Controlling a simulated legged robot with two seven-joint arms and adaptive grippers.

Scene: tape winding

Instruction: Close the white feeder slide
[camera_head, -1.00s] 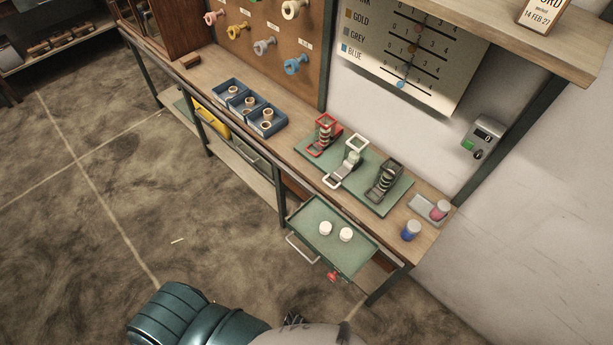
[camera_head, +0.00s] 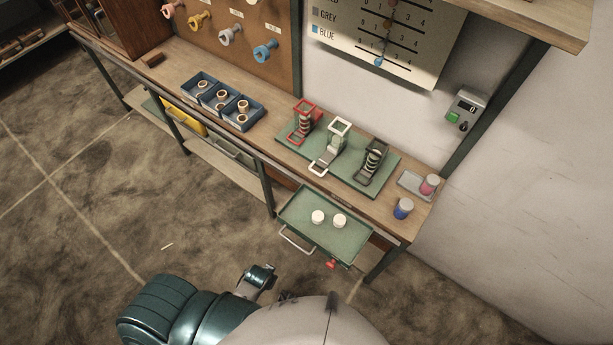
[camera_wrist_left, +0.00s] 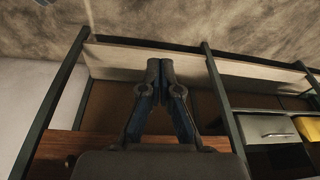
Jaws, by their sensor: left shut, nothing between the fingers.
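The white feeder (camera_head: 337,130) stands in the middle of a green board (camera_head: 394,165) on the bench, between a red feeder and a dark grey one. Its white slide (camera_head: 318,169) reaches out from its base toward the bench's front edge, farther than the red feeder's slide. My left arm shows low in the head view, well below the bench, and its fingers cannot be made out there. In the left wrist view my left gripper (camera_wrist_left: 160,66) is shut and empty, with the bench frame behind it. No feeder shows in the wrist view. My right gripper is not in view.
A green drawer (camera_head: 342,246) holding two white round pieces juts out below the feeders. The red feeder (camera_head: 304,122) and grey feeder (camera_head: 372,160) flank the white one. The floor in front is free.

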